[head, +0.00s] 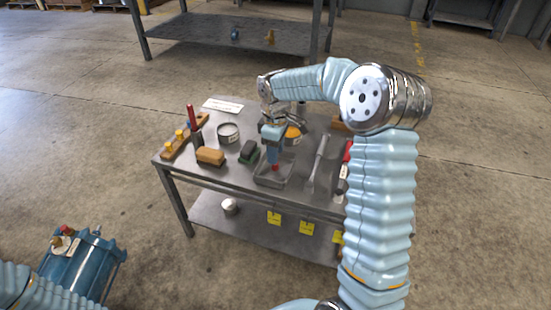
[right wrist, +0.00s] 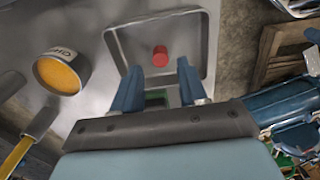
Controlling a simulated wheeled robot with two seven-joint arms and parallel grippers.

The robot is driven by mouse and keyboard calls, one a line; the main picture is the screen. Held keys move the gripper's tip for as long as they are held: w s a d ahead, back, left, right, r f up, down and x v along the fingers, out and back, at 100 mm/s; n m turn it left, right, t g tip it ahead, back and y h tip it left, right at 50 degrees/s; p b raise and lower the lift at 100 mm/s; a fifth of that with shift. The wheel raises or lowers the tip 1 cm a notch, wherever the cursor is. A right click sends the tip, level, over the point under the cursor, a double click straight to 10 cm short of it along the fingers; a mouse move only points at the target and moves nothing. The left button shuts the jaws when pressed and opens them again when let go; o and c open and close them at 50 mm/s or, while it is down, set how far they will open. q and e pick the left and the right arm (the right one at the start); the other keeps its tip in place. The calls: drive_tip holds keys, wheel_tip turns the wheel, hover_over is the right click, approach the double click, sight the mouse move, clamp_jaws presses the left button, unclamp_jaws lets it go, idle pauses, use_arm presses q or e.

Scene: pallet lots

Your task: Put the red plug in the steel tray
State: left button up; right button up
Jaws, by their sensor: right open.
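The red plug (right wrist: 160,56) is a short red cylinder inside the steel tray (right wrist: 196,22), seen in the right wrist view near the middle of its floor. In the head view the plug (head: 275,168) shows just below my right gripper (head: 272,160), within the shallow grey tray (head: 262,180) at the table's front. My right gripper, also in the right wrist view (right wrist: 158,72), is open over the tray. Its two blue fingers are apart, and the plug shows just beyond the tips, not gripped. My left gripper is not in view; only part of my left arm shows at lower left.
A grey tin (head: 228,132) and an orange-filled tin (head: 292,135) stand behind. A long metal tool (head: 317,165) lies to the right.

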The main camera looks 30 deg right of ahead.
wheel_tip(320, 180, up, 8)
drive_tip(key=shift+f, duration=0.1)
idle(1.6)
